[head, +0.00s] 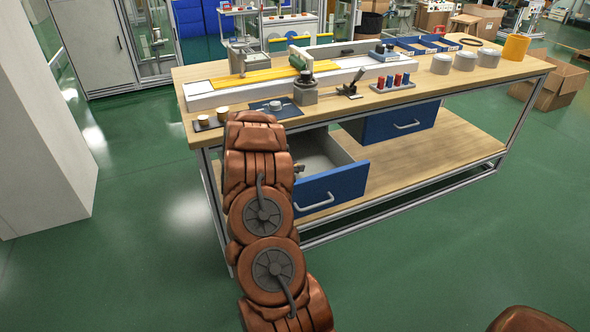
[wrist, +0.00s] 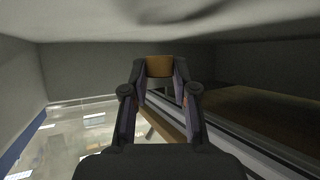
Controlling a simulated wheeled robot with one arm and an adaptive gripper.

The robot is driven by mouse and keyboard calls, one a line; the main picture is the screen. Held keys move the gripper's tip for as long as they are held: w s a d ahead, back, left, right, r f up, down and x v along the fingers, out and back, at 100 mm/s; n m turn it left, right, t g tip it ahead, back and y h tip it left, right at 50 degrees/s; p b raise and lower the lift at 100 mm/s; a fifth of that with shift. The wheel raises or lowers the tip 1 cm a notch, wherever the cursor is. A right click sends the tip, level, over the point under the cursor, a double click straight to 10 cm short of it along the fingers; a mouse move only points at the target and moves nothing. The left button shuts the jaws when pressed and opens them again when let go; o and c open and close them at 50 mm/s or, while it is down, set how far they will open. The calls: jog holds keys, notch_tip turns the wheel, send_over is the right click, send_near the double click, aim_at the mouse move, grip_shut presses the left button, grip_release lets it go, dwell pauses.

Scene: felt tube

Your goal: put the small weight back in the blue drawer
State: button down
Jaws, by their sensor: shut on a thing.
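The left blue drawer (head: 332,192) is pulled open under the workbench top, and its grey inside shows in part behind my arm. In the wrist view, my gripper (wrist: 160,72) is shut on a small brass-coloured weight (wrist: 160,66) held between the fingertips. Grey walls and a pale grey surface surround it closely, and a strip of blue shows at the left edge. The gripper appears to be at or in the open drawer. In the head view my arm hides most of the gripper and the held weight. I cannot tell whether the weight touches the drawer floor.
The right blue drawer (head: 400,122) looks shut. The wooden lower shelf (head: 430,157) is bare.

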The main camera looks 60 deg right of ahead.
jog(key=shift+f, duration=0.4)
jog(key=shift+a+f, duration=0.1)
jog(key=shift+f, duration=0.25)
